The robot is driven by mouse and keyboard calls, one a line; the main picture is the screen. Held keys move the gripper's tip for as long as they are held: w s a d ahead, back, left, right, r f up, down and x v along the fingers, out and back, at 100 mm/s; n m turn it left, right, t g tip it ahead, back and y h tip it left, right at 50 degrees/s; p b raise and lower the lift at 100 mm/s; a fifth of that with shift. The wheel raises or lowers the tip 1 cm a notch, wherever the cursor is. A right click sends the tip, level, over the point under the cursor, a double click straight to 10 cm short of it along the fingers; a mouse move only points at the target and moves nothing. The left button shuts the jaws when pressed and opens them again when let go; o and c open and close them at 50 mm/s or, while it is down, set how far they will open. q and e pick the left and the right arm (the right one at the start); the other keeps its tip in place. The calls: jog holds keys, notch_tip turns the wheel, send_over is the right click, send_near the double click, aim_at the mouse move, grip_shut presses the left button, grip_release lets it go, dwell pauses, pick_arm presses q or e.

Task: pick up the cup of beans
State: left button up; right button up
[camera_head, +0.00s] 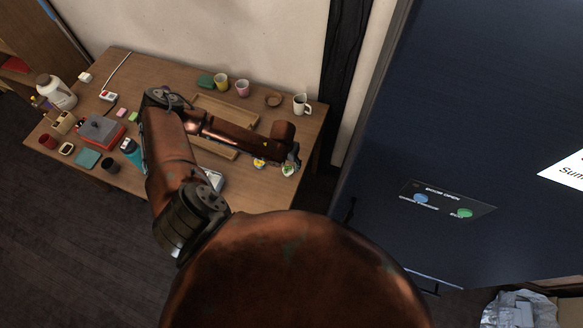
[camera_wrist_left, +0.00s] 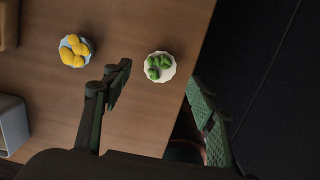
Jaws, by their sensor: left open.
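A small white fluted cup with green bean-like pieces (camera_wrist_left: 159,67) stands on the table near its edge. It also shows in the head view (camera_head: 288,169), just below my left gripper (camera_head: 292,156). In the left wrist view my left gripper (camera_wrist_left: 161,76) is open and empty. The cup appears between its two fingertips, nearer the left finger, and no contact shows. A pale blue cup with yellow pieces (camera_wrist_left: 76,50) stands to the left; it shows in the head view too (camera_head: 259,164). My right gripper is not in view.
A grey box-like thing (camera_wrist_left: 12,125) stands left in the wrist view. A dark blue door panel (camera_head: 480,110) rises at right.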

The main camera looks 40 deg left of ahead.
aim_at(288, 170)
pick_arm(q)
notch_tip(288, 170, down, 6)
jog(key=shift+w+r, duration=0.1)
jog(key=shift+w, duration=0.05)
jog(key=shift+c, duration=0.3)
jog(key=c, duration=0.9)
